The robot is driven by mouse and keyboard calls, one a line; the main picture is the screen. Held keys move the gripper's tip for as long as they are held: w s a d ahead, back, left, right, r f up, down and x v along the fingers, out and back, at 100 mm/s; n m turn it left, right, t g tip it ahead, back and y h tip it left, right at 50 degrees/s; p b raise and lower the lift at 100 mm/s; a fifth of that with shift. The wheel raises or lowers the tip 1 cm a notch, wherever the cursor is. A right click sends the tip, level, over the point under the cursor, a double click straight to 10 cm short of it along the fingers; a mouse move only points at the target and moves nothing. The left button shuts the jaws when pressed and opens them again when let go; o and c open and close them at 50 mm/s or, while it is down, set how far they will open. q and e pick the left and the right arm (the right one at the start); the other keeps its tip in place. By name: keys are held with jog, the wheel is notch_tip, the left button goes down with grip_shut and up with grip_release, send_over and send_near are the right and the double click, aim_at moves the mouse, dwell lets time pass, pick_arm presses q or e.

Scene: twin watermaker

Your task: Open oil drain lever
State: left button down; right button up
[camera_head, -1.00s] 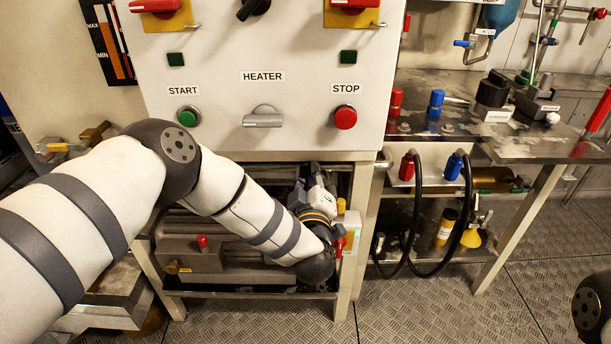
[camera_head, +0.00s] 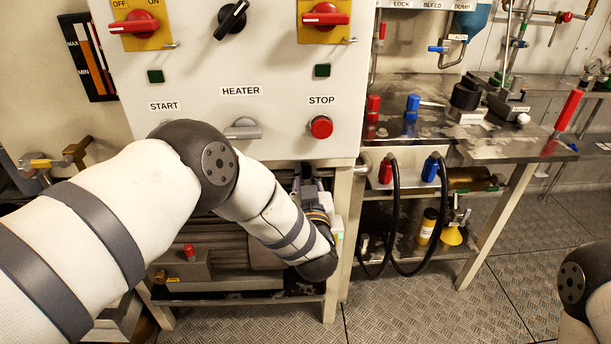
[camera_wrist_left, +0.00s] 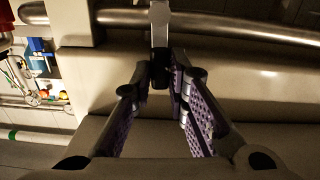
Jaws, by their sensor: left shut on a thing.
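In the head view my left arm reaches into the open bay under the heater panel. My left gripper (camera_head: 309,190) is partly hidden there by the arm and the dark frame. In the left wrist view the gripper (camera_wrist_left: 166,85) is shut on the dark lower part of a narrow metal lever, the oil drain lever (camera_wrist_left: 159,22), which stands upright between the pads. The lever cannot be made out in the head view. My right gripper is out of view; only a piece of my right arm shows at the lower right.
A pale leg (camera_head: 345,235) stands right beside the gripper. Two black hoses (camera_head: 393,225) loop down from the metal bench (camera_head: 500,150) further right. In the left wrist view a metal pipe (camera_wrist_left: 240,28) runs behind the lever. The floor in front is clear.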

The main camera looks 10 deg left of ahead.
pick_arm(q)
jog(key=shift+d+m, duration=0.15)
jog(key=shift+m, duration=0.15)
jog(key=c, duration=1.6)
grip_release()
jog(key=shift+o, duration=0.2)
jog(key=v, duration=1.2)
